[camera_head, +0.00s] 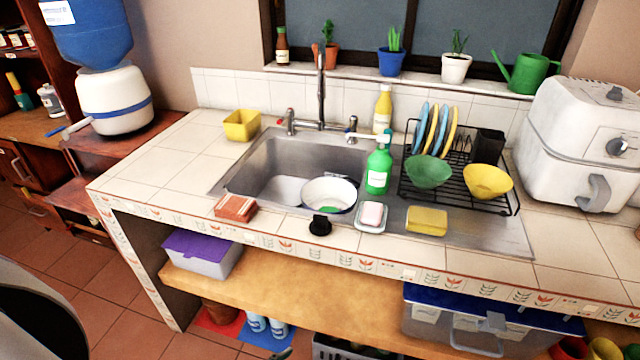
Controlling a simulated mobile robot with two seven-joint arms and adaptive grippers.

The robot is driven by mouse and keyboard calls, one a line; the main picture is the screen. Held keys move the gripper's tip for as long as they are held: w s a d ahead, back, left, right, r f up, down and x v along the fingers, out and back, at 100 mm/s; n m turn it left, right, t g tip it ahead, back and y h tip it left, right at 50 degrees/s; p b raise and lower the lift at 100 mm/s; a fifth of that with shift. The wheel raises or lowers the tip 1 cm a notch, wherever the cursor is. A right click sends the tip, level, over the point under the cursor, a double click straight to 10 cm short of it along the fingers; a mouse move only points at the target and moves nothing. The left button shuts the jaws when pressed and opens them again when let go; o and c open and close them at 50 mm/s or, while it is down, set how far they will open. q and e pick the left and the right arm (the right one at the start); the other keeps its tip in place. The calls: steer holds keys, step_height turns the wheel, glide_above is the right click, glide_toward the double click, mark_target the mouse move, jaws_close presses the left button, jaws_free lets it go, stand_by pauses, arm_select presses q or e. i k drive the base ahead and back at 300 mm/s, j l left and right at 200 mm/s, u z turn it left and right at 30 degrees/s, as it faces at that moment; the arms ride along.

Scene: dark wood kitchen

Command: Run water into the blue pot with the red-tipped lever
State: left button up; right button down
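A round pot (330,189) with a white inside and a dark blue rim sits in the front right of the steel sink (262,163). Something green shows low inside it. The tap (321,90) rises at the back edge of the sink, with its tall spout upright in the middle. The red-tipped lever (282,121) is on the left side of the tap. Another lever (352,127), with a bluish tip, is on the right side. I see no water running from the spout. Neither of my grippers is in view.
A green soap bottle (378,170) stands at the sink's right edge, beside a dish rack (455,190). A brick-coloured sponge (235,208), black stopper (320,225) and soap dish (371,215) line the front edge.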

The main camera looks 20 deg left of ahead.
mark_target(290, 112)
steer(key=i+j+u, duration=0.25)
steer(key=i+j, duration=0.5)
steer(key=k+l+z, duration=0.25)
steer(key=k, duration=0.15)
steer(key=k+l+z, duration=0.25)
steer(key=i+j+u, duration=0.5)
steer(key=i, duration=0.1)
